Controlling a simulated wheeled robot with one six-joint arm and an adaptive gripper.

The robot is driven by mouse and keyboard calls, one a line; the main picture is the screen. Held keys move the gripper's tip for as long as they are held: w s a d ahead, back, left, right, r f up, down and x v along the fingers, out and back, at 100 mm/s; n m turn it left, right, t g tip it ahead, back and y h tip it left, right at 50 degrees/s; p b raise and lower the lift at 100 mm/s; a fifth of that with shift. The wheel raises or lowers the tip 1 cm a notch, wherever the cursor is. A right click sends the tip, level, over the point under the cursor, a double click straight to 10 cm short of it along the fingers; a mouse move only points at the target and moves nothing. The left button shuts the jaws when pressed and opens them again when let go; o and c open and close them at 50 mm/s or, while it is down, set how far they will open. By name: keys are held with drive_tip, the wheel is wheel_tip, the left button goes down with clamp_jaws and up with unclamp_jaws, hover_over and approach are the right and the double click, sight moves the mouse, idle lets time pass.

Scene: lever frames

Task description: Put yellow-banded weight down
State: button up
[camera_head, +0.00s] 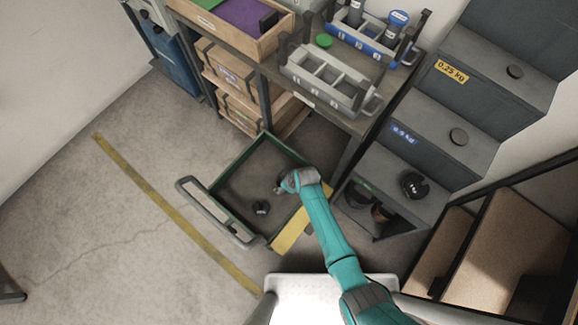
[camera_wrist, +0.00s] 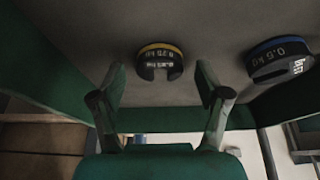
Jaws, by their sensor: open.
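The yellow-banded weight (camera_wrist: 160,62) is a dark slotted disc marked 0.25 kg, resting on the dark floor of the green-walled drawer (camera_head: 226,165). In the wrist view it lies just beyond and between my gripper's fingertips (camera_wrist: 160,84), with a gap on both sides. My gripper (camera_head: 282,187) is open and low over the drawer in the head view. A blue-banded weight (camera_wrist: 278,60) marked 0.5 kg lies to the right in the wrist view. One dark weight (camera_head: 261,207) shows clearly in the head view; its band cannot be read there.
Dark steps at the right carry a 0.25 kg label (camera_head: 451,71), a blue label (camera_head: 403,134) and a dark disc on each step. A workbench with a grey divided tray (camera_head: 325,72) stands behind the drawer. The drawer's grey handle (camera_head: 213,213) faces open floor at the left.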

drive_tip(key=v, duration=1.1)
drive_tip(key=shift+r, duration=0.35)
drive_tip(key=s+d+r+m+t+h, duration=0.1)
drive_tip(key=s+d+r+m+t, duration=0.2)
drive_tip(key=s+d, duration=0.4)
drive_tip(key=s+d+r+m+t+h, duration=0.1)
drive_tip(key=s+d+r+m+t, duration=0.25)
drive_tip(key=s+d, duration=0.45)
drive_tip(key=s+r+m+t, duration=0.1)
drive_tip(key=s+r, duration=0.3)
drive_tip(key=r, duration=0.4)
drive_tip(key=s+d+r+m+t+h, duration=0.1)
drive_tip(key=s+r+t, duration=0.1)
drive_tip(key=s+r, duration=0.3)
drive_tip(key=s+d+r+m+t, duration=0.1)
drive_tip(key=s+r, duration=0.4)
drive_tip(key=r, duration=0.7)
drive_tip(key=shift+d+r+m+t+h, duration=0.25)
drive_tip(key=shift+m+t, duration=0.2)
drive_tip(key=shift+t, duration=0.4)
drive_tip(key=shift+s, duration=0.15)
